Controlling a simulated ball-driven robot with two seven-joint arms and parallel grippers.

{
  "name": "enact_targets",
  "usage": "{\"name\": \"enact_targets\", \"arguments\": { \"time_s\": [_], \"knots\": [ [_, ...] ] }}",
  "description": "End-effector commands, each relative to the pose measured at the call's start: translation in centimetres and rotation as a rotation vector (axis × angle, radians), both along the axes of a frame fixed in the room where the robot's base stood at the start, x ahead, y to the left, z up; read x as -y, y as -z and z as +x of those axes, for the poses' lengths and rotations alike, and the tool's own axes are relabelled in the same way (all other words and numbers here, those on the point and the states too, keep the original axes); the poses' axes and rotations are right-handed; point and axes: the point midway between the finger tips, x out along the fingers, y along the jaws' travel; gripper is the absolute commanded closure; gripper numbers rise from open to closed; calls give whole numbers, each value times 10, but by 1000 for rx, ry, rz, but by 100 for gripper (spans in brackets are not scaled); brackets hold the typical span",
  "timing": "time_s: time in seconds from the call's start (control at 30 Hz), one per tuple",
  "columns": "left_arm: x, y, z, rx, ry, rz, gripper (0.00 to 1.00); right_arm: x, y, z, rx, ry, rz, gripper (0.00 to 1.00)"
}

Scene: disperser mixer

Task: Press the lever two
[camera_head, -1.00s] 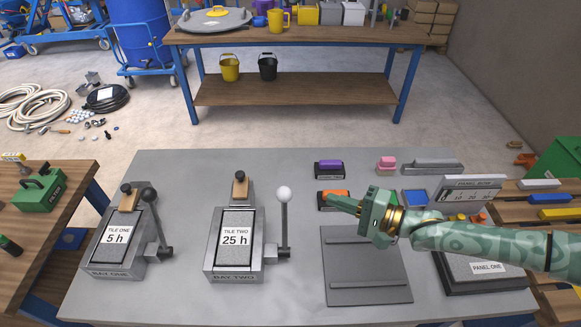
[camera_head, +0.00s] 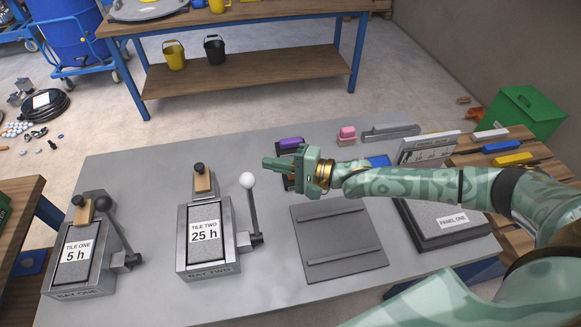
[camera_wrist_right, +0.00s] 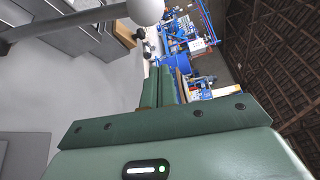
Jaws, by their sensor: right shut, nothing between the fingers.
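Lever two stands upright at the right side of bay two, with a grey rod and a white ball knob (camera_head: 247,181). The knob also shows at the top of the right wrist view (camera_wrist_right: 146,10). Bay two (camera_head: 209,273) holds tile two (camera_head: 204,236), marked 25 h. My right gripper (camera_head: 270,163) is shut and empty, just right of the white knob and a little farther back in the head view, apart from it. It points left. In the right wrist view its closed fingers (camera_wrist_right: 165,88) point toward the area below the knob. My left gripper is not in view.
Bay one (camera_head: 80,290) with a black-knobbed lever (camera_head: 104,203) stands to the left. A grey plate (camera_head: 340,243) and panel one (camera_head: 450,225) lie to the right. A purple block (camera_head: 290,143) sits behind my right gripper.

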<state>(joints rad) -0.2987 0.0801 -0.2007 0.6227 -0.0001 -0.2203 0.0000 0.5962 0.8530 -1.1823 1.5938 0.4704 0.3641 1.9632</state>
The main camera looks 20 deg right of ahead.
Motion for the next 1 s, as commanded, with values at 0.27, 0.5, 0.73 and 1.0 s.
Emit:
{"name": "enact_targets", "arguments": {
  "time_s": [0.27,0.5,0.73,1.0],
  "knots": [
    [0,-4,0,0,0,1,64,-33,-2,5,-4,-1,3,100],
    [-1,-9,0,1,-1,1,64,-40,-5,-13,-1,0,1,100],
    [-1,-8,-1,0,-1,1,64,-41,-4,-14,0,0,0,100],
    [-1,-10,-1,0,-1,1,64,-41,-6,-16,11,0,-2,100]
  ]
}}
